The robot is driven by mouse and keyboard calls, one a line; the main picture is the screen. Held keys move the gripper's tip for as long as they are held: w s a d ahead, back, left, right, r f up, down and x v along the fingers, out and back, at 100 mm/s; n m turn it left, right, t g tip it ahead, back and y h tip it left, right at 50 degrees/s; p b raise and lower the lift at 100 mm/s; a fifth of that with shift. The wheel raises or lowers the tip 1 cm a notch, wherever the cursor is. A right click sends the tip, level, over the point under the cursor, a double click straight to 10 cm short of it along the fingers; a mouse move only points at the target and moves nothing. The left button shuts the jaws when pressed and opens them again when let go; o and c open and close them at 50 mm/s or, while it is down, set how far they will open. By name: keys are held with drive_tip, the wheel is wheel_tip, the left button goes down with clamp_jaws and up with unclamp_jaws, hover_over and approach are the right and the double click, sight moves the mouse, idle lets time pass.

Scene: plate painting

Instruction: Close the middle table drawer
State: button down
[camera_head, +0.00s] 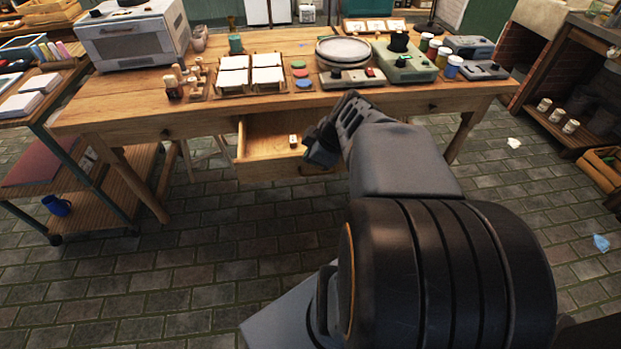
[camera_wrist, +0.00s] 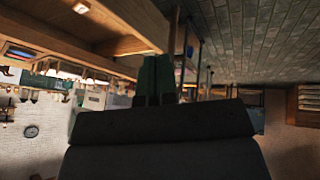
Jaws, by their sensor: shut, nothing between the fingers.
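The middle drawer (camera_head: 262,145) of the wooden table (camera_head: 210,112) is pulled out toward me. A small pale object (camera_head: 293,141) lies inside it. My gripper (camera_head: 318,150) is at the right part of the drawer in the head view and hides its right side and part of its front. The gripper is shut with nothing held. I cannot tell whether it touches the drawer. In the wrist view my shut fingers (camera_wrist: 157,75) show at the centre, with tilted wooden surfaces beyond them.
On the table stand a white oven (camera_head: 130,38), a round wheel (camera_head: 343,50), white tiles (camera_head: 250,72) and several paint jars (camera_head: 442,57). A side cart (camera_head: 95,190) with a blue mug (camera_head: 56,205) is at left. The brick floor in front of the drawer is clear.

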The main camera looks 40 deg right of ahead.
drive_tip(key=d+f+n+t+b, duration=0.1)
drive_tip(key=d+f+n+b, duration=0.1)
drive_tip(key=d+f+b, duration=0.25)
drive_tip(key=b, duration=0.1)
approach(304, 164)
wheel_tip(304, 164, down, 4)
drive_tip(key=s+a, duration=0.1)
drive_tip(key=a, duration=0.2)
drive_tip(key=shift+w+d+f+n+h, duration=0.15)
drive_tip(key=shift+w+d, duration=0.15)
drive_tip(key=shift+w, duration=0.3)
drive_tip(key=shift+w+d+r+n+h, duration=0.15)
drive_tip(key=shift+w+d, duration=0.15)
drive_tip(key=shift+w, duration=0.3)
drive_tip(key=shift+w+d+f, duration=0.1)
drive_tip(key=shift+w+d, duration=0.25)
drive_tip(key=shift+w, duration=0.3)
